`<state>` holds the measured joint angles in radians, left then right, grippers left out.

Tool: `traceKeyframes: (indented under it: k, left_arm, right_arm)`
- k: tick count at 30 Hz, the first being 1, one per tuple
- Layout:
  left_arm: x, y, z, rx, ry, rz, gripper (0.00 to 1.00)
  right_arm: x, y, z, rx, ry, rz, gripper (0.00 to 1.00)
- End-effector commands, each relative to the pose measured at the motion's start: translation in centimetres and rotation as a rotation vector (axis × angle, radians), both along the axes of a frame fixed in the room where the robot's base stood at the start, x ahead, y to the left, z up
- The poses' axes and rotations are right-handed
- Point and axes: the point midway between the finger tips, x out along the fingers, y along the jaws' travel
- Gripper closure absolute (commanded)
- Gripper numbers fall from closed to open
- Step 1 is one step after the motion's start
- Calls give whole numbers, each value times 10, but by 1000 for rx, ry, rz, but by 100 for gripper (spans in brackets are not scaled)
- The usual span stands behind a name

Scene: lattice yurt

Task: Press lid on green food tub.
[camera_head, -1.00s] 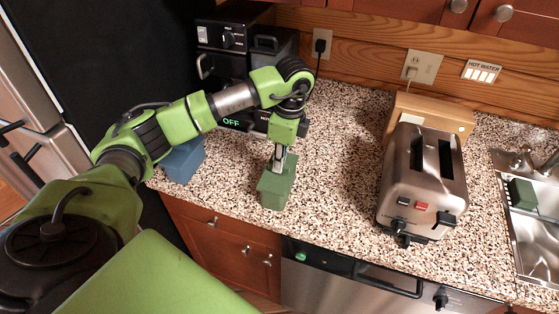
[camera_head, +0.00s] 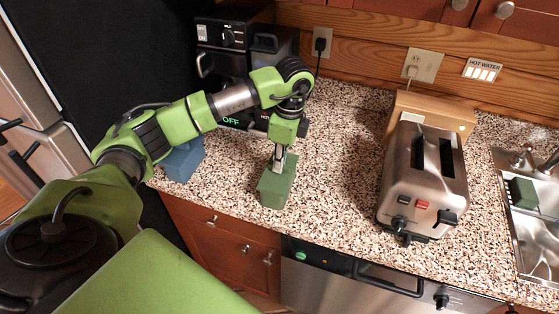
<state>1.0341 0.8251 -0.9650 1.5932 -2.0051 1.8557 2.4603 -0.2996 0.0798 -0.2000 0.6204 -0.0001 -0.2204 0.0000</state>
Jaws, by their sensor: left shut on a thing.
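The green food tub (camera_head: 274,192) stands upright on the speckled counter near its front edge. A green top surface shows on it, but I cannot tell the lid apart from the tub or whether it is fully seated. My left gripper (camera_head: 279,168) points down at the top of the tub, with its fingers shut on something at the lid. The fingertips and what they grip are partly hidden. My right gripper is not in view.
A blue block-like container (camera_head: 184,160) stands left of the tub, behind my arm. A steel toaster (camera_head: 423,180) stands to the right, before a wooden box (camera_head: 440,112). A black coffee machine (camera_head: 235,50) is behind. Counter (camera_head: 335,175) between tub and toaster is clear.

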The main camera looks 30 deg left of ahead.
Motion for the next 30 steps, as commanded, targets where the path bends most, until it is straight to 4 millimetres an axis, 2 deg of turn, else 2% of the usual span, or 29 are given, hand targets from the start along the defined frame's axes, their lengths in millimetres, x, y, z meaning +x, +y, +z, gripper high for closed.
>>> traceKeyframes:
  k: [26, 27, 29, 30]
  left_arm:
    - [0, 0, -3, 0, 0, 0, 100]
    - [0, 0, -3, 0, 0, 0, 88]
    - [0, 0, -3, 0, 0, 0, 73]
    - [0, 0, -3, 0, 0, 0, 71]
  right_arm:
    - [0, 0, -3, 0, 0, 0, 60]
    - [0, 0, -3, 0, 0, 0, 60]
    - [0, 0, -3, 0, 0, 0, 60]
    - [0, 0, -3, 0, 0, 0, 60]
